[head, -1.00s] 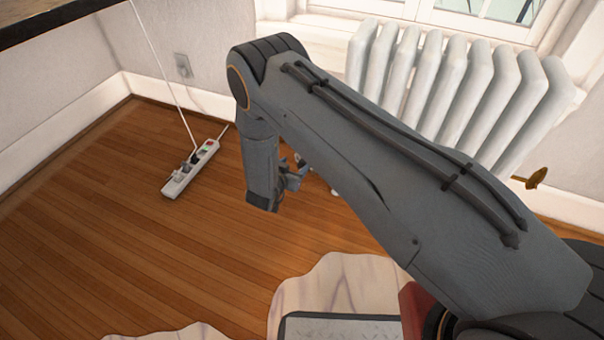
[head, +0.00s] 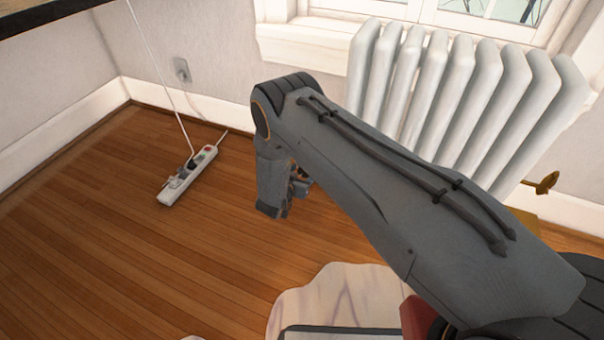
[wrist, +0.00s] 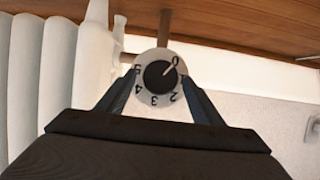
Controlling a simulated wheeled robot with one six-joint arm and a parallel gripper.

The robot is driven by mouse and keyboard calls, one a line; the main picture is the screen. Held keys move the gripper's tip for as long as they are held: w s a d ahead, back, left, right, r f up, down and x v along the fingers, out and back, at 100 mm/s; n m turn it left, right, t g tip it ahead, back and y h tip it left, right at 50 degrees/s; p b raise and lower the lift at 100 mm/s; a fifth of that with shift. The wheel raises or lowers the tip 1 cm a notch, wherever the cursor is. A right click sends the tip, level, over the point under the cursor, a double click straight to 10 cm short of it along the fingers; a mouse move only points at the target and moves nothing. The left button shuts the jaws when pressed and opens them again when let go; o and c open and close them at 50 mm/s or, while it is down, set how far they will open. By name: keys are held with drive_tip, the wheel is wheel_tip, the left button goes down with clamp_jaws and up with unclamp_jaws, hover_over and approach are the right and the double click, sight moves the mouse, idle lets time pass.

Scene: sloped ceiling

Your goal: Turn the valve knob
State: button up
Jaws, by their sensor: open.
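The valve knob (wrist: 149,91) is a round pale dial with a black centre and black numbers from 0 to 5. It faces me in the wrist view, on a white fitting beside the radiator. The white pointer mark on its centre is toward the 0. My gripper (wrist: 159,77) is open, with one dark finger on each side of the knob. The fingertips are close to its rim; I cannot tell whether they touch it. In the head view the knob is hidden behind my arm.
The white ribbed radiator (head: 430,95) stands under the window, with a brass fitting (head: 546,182) at its right end. A power strip (head: 190,172) with a cord lies on the wooden floor. A pale rug (head: 335,298) lies in front.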

drive_tip(key=c, duration=1)
drive_tip(key=shift+c, duration=0.2)
